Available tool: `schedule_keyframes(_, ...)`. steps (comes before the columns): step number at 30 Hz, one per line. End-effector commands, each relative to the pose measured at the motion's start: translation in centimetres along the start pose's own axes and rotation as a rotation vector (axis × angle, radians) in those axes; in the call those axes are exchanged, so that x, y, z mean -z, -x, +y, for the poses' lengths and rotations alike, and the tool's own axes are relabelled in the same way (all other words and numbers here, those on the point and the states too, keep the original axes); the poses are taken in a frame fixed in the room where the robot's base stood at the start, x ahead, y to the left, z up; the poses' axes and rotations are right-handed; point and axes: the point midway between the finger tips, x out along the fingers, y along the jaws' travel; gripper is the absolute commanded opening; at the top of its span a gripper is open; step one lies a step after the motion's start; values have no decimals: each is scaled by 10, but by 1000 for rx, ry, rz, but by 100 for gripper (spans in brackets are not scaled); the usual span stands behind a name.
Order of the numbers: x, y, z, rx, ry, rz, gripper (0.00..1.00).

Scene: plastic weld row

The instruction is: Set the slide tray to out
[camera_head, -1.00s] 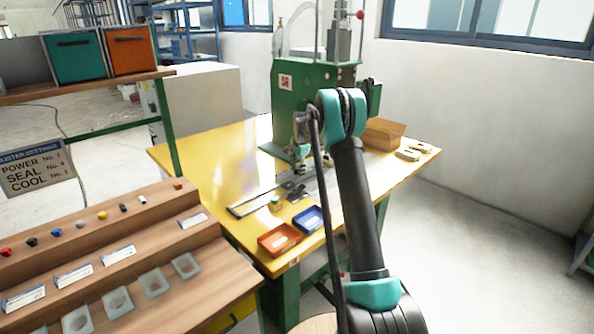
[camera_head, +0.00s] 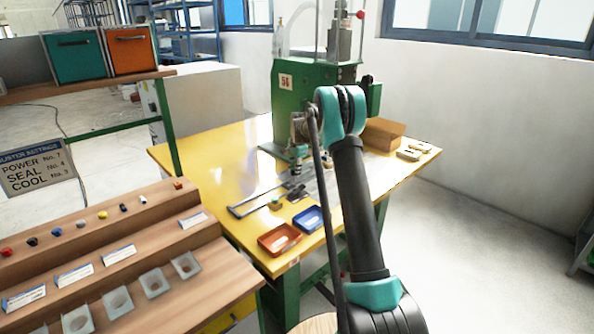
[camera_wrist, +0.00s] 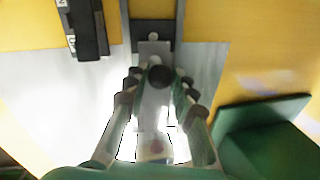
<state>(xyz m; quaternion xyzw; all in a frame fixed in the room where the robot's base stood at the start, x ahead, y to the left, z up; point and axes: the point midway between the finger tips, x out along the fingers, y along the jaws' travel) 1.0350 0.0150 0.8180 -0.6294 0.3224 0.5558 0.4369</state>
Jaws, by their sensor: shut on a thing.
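The slide tray shows in the wrist view as a pale metal strip (camera_wrist: 153,47) between two dark rails. A dark round knob (camera_wrist: 160,77) stands on its near part. My gripper (camera_wrist: 157,82) has its fingers on both sides of this knob and is shut on it. In the head view my gripper (camera_head: 298,168) is low over the slide rails (camera_head: 248,208) in front of the green press. The tray's surface there is small and partly hidden by my gripper and arm.
A black block (camera_wrist: 85,28) with white marks lies left of the rails. The green press (camera_head: 305,95) stands close behind. An orange tray (camera_head: 280,239) and a blue tray (camera_head: 308,220) sit at the yellow table's front edge. A cardboard box (camera_head: 383,134) is at the right.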

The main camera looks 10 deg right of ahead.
Motion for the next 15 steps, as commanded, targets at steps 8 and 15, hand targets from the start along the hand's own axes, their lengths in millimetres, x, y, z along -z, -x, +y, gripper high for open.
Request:
schedule_keyframes(8, -63, 3, 12, 0, 6, -1, 0)
schedule_keyframes(15, -129, 5, 25, 0, 5, -2, 0)
